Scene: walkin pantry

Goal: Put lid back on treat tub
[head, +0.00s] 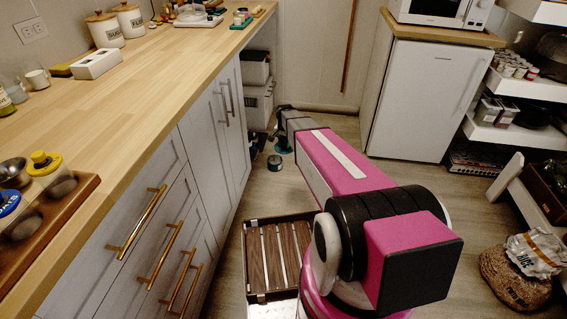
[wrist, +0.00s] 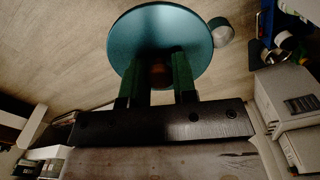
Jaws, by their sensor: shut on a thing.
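A round teal lid (wrist: 160,30) fills the top middle of the wrist view, with a brown knob (wrist: 160,74) at its centre. My gripper (wrist: 157,80) is shut on this knob between its two green fingers. In the head view my gripper (head: 275,133) is low beyond the end of the pink arm, and the teal lid (head: 284,147) shows partly beside it. What lies under the lid is hidden. I cannot make out the treat tub for certain in either view.
A small round tin (head: 275,163) stands on the floor near the gripper; it also shows beside the lid in the wrist view (wrist: 223,35). Cabinets (head: 185,205) line the left, with bins (head: 258,100) beyond them. A white fridge (head: 420,100) stands back right. Floor between is mostly clear.

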